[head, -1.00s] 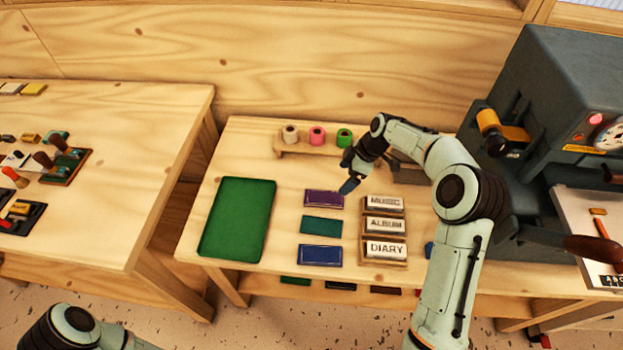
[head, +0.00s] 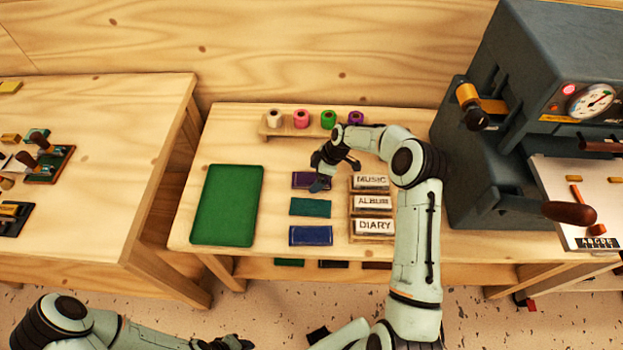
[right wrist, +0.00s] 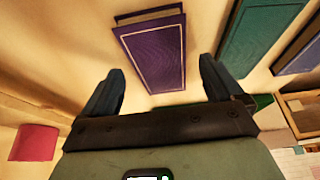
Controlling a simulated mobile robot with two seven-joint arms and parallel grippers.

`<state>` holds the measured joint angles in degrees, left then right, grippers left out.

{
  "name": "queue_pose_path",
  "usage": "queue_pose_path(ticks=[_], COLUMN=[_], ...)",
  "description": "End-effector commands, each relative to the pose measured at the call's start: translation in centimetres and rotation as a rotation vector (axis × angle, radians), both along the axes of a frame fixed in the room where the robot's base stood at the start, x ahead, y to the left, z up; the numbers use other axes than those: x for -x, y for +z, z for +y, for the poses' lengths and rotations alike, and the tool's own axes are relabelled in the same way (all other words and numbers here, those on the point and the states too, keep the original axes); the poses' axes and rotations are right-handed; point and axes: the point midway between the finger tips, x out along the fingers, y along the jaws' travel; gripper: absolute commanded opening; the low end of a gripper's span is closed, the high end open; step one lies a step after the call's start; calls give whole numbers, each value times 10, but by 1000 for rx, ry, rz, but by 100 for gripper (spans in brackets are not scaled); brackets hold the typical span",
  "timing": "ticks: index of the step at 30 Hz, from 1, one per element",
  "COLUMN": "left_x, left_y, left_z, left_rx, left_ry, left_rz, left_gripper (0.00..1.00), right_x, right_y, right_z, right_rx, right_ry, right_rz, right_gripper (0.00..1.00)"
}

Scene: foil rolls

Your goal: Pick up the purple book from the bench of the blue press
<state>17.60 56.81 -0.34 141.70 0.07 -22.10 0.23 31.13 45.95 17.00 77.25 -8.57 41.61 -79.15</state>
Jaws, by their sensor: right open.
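The purple book (head: 303,180) lies flat on the wooden bench (head: 230,140), at the back of a column above a teal book (head: 310,207) and a blue book (head: 311,236). My right gripper (head: 331,176) is over it and hides part of it. In the right wrist view, the open fingers (right wrist: 160,84) are apart and empty, with the purple book (right wrist: 150,48) showing between and beyond them. The dark blue-grey press (head: 480,150) stands at the bench's right. My left gripper (head: 228,343) is at the bottom edge, its jaws unclear.
Label blocks reading MUSIC, ALBUM and DIARY (head: 373,202) stand close right of the books. A rack of coloured rolls (head: 300,130) is behind. A green mat (head: 228,205) lies left, with bare wood between. Another table (head: 100,220) with tools stands further left.

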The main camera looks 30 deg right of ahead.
Motion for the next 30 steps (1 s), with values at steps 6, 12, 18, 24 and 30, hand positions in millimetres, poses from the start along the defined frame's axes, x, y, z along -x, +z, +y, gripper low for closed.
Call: queue_pose_path(ticks=[6,12,18,24,30], left_x=[-1,-1,-1,-1,0], left_y=[2,1,1,1,0], left_z=[0,0,0,0,0], left_rx=[1,0,0,0,0], left_ry=[-1,0,0,0,0], left_rz=[-2,-1,-1,-1,0], left_gripper=[43,43,43,43,43], right_x=[-2,-2,-2,-2,-2], right_y=[-11,-11,-10,-10,1], right_z=[3,3,4,3,3], right_rx=[1,1,0,0,1], right_ry=[0,0,0,0,-1], right_rz=[0,1,-1,-1,-2], right_gripper=[94,74,31,31,31])
